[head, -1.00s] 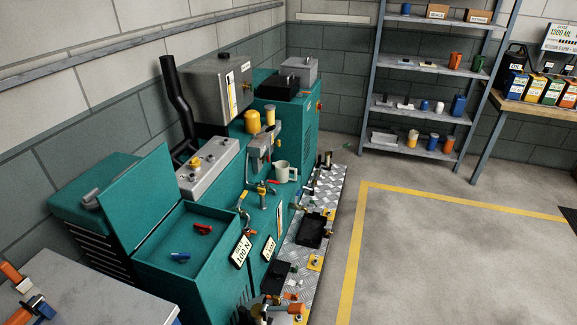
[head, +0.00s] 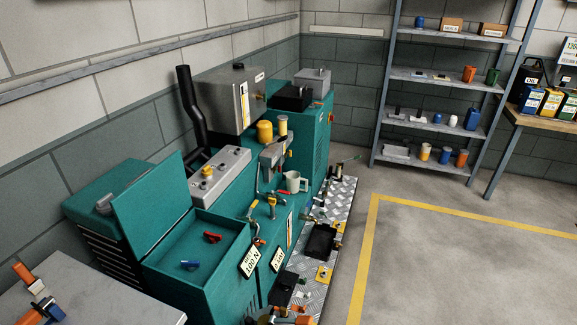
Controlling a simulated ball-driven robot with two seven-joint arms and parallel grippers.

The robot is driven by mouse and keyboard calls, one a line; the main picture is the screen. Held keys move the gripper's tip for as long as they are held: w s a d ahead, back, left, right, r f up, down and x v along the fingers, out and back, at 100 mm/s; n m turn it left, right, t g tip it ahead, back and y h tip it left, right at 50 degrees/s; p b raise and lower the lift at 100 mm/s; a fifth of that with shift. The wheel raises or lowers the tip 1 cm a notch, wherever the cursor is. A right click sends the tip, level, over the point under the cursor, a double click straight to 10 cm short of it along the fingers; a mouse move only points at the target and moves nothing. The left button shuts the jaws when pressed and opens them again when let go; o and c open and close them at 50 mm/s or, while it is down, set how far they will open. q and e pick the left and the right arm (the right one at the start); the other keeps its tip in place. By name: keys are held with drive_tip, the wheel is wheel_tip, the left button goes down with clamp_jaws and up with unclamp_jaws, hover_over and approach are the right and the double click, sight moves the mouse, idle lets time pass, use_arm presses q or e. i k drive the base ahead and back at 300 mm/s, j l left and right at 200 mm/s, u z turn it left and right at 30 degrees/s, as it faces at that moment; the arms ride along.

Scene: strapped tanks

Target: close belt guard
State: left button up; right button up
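Nothing in the head view is labelled as a belt guard, so I cannot tell for sure which part it is. A flat teal lid (head: 150,202) stands raised and tilted back along the left side of an open teal box (head: 203,284). In the open box lie a red-handled item (head: 212,237) and a small blue item (head: 189,265). The box belongs to a larger teal machine (head: 312,150) along the left wall. Neither of my grippers can be made out in the view.
A grey tabletop (head: 115,298) fills the lower left, with orange, white and blue parts (head: 40,300) on it. A metal tread plate (head: 340,205) with small fittings runs beside the machine. Shelves (head: 430,118) stand at the back. The yellow-lined floor (head: 460,250) is clear.

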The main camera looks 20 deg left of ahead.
sight(151, 204)
drive_tip(key=u, duration=1.2)
